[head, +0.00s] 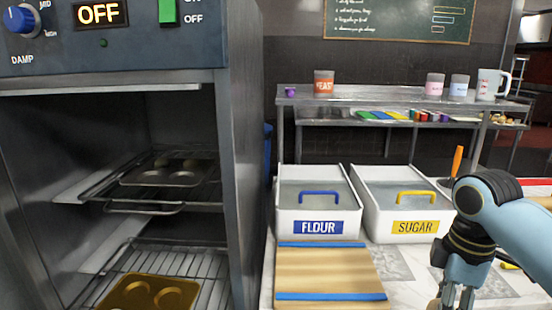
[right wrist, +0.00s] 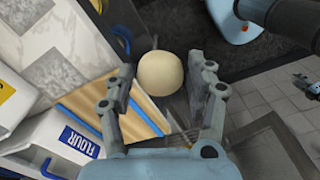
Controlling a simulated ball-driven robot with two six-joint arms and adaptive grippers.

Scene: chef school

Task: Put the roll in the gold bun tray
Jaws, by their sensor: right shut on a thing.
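The roll (right wrist: 160,74) is a pale, round dough ball. In the right wrist view it sits between the fingertips of my right gripper (right wrist: 161,82), which is shut on it. In the head view my right gripper (head: 456,300) is at the bottom right, right of the cutting board, and its lower end is cut off. The gold bun tray (head: 135,288) lies on the lower rack inside the open oven, far left of my right gripper. What seems to be my left gripper (right wrist: 306,84) shows small at the right wrist view's edge.
A dark bun tray (head: 168,173) sits on the oven's upper rack. The oven's right wall (head: 236,190) stands between the tray and the counter. The flour bin (head: 318,215), sugar bin (head: 400,215) and wooden board (head: 330,270) occupy the counter.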

